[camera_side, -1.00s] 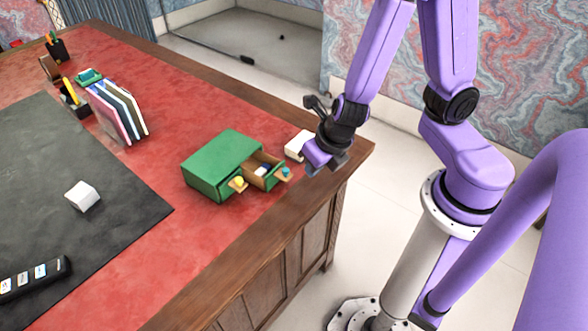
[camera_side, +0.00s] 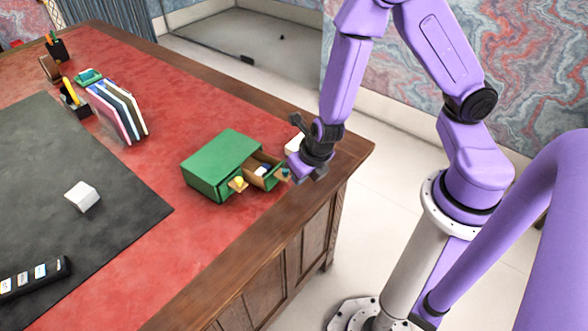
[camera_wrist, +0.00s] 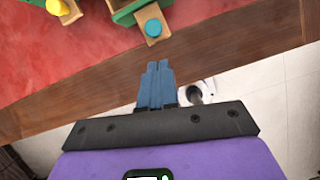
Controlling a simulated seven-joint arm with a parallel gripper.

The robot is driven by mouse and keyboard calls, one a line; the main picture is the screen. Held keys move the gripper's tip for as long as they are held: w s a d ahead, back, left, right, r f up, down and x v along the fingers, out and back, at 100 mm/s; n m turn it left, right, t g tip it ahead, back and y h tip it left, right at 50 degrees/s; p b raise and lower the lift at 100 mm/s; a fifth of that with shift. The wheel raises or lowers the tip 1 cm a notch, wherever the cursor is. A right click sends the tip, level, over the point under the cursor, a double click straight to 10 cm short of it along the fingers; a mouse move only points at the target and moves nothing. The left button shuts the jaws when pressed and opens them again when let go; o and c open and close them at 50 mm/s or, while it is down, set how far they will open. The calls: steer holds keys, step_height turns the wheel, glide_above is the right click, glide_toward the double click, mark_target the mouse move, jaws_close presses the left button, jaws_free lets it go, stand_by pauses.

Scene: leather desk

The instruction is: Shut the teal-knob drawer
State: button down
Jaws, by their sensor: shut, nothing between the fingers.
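The green drawer box (camera_side: 222,158) stands on the red desk top near its right edge. The teal-knob drawer (camera_side: 267,172) is pulled out, with small items inside. Its teal knob (camera_wrist: 153,28) shows in the wrist view just ahead of my fingertips. The yellow-knob drawer is beside it, and its yellow knob (camera_wrist: 57,7) is to the left in the wrist view. My gripper (camera_wrist: 158,66) is shut and empty, its blue fingers together and pointing toward the teal knob with a small gap in the picture. In the side view my gripper (camera_side: 292,173) is close to the drawer front.
A white block (camera_side: 295,146) sits behind my gripper, partly hidden. The wooden desk edge (camera_side: 290,232) runs in front of the box. Upright folders (camera_side: 118,112), a black mat (camera_side: 60,190) and another white block (camera_side: 83,196) are farther left.

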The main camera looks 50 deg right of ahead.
steer(key=shift+w+d, duration=0.15)
steer(key=shift+w, duration=0.9)
steer(key=shift+w, duration=0.1)
steer(key=shift+w+a, duration=0.15)
steer(key=shift+w, duration=1.9)
steer(key=shift+w+a, duration=0.1)
steer(key=shift+w, duration=1.9)
